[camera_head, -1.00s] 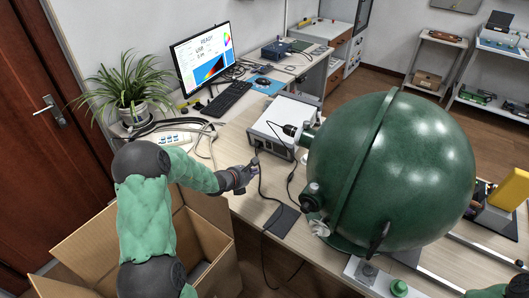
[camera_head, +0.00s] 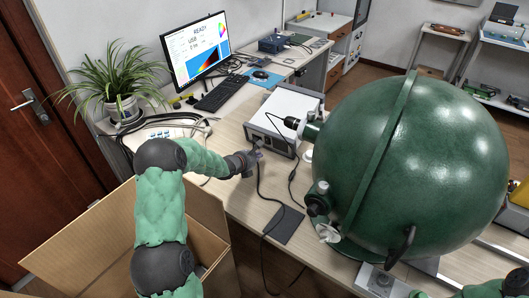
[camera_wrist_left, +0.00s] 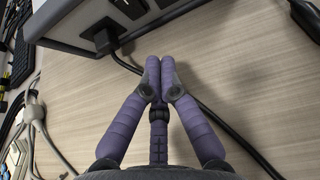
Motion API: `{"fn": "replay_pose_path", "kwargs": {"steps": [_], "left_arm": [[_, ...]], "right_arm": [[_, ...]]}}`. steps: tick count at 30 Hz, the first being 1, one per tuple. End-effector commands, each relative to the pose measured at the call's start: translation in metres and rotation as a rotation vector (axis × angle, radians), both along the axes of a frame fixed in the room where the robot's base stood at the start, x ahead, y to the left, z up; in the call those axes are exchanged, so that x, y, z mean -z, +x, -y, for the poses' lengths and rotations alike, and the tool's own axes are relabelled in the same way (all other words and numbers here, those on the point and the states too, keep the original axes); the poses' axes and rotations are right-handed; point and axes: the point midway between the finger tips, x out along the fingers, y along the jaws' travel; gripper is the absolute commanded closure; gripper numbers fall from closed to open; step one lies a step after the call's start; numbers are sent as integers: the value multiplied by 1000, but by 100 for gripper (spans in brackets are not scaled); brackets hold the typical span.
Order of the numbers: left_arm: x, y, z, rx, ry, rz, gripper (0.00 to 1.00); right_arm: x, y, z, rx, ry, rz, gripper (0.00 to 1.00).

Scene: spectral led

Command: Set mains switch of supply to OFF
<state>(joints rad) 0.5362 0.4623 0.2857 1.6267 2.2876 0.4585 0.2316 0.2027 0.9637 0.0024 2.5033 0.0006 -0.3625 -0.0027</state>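The supply is a white and grey box (camera_head: 284,118) on the desk, left of the big green sphere. In the left wrist view its grey panel edge (camera_wrist_left: 72,42) crosses the top left, with a black plug and cable (camera_wrist_left: 103,35) in it. A black fitting (camera_wrist_left: 130,8) beside the plug is cut by the top edge; I cannot tell if it is the mains switch or how it is set. My left gripper (camera_head: 258,146) is just in front of the supply's near face. In the wrist view its fingertips (camera_wrist_left: 165,66) are together and empty, below the plug, apart from the panel. My right gripper is not shown.
The green sphere (camera_head: 420,165) fills the right. A monitor (camera_head: 196,52), keyboard (camera_head: 221,93) and potted plant (camera_head: 122,95) stand at the left. Cables and a dark pad (camera_head: 282,225) lie on the desk (camera_head: 232,202). An open cardboard box (camera_head: 80,245) stands in front.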

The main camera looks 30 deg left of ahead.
Motion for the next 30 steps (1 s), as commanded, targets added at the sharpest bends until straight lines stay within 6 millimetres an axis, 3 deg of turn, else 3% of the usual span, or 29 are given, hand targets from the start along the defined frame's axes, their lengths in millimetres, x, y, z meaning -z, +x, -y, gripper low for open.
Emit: {"fn": "replay_pose_path", "kwargs": {"steps": [3, 12, 30], "left_arm": [[12, 18, 2, 3, 1, -1, 100], [8, 51, 2, 2, 1, 0, 100], [5, 57, -4, 0, 0, -2, 100]], "right_arm": [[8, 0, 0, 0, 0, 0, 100], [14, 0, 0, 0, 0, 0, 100], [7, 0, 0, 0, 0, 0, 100]]}}
